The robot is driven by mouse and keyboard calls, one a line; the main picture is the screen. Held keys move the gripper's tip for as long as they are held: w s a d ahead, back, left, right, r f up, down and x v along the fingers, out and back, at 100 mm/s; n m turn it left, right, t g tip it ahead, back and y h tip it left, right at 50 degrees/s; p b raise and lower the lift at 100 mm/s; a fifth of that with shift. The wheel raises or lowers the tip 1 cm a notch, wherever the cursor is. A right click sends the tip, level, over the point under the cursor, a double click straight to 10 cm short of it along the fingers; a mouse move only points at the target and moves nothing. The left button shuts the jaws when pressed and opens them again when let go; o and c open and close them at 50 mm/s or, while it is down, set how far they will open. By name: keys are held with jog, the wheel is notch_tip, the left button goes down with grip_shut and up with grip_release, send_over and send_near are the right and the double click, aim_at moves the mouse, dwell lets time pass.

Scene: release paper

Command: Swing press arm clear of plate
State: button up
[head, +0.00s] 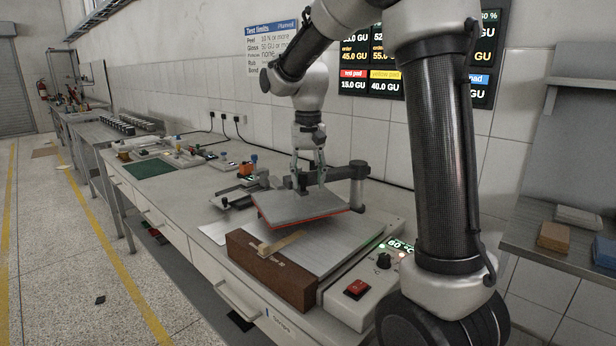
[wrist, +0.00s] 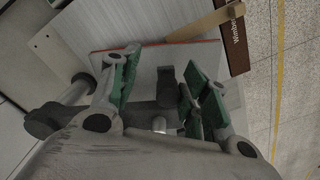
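The press (head: 340,203) has a grey upper platen with a red-orange edge, held by a dark arm that runs from a round post (head: 358,180) at the back right. The platen hangs tilted above the flat metal plate (head: 318,240), overlapping it in the head view. My gripper (head: 308,174) is over the platen at the press arm. In the wrist view my gripper (wrist: 160,92) has green-padded fingers spread apart, with a dark upright handle (wrist: 166,84) of the press arm between them. Gaps show beside the handle; any contact lower down cannot be told.
A brown block (head: 270,270) lies along the plate's front edge with a wooden stick (head: 280,243) at it. A control box with a red switch (head: 356,288) and a lit display stands right. Small items stand left along the bench; the wall is close behind.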

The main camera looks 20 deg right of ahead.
jog(key=shift+r, duration=0.1)
notch_tip(320, 180, up, 9)
dwell(0.9)
